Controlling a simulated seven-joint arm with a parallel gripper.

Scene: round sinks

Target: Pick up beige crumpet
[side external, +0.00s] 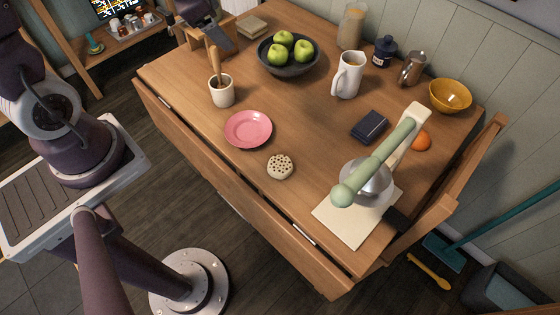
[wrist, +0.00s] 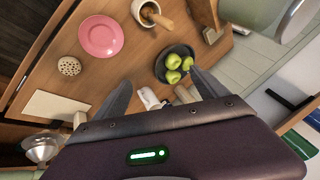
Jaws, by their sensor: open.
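The beige crumpet (side external: 280,167) is a round, pale disc with dark holes on top. It lies flat on the wooden table near its front edge, just below and right of a pink plate (side external: 248,129). In the wrist view the crumpet (wrist: 69,66) is at the upper left, clear of the fingers. My gripper (wrist: 157,85) is open and empty, its two dark fingers spread wide. It is away from the crumpet, and nothing is between the fingers at close range.
A green stand mixer (side external: 395,145) is at right on a pale mat (side external: 338,222). Table around the crumpet is clear.

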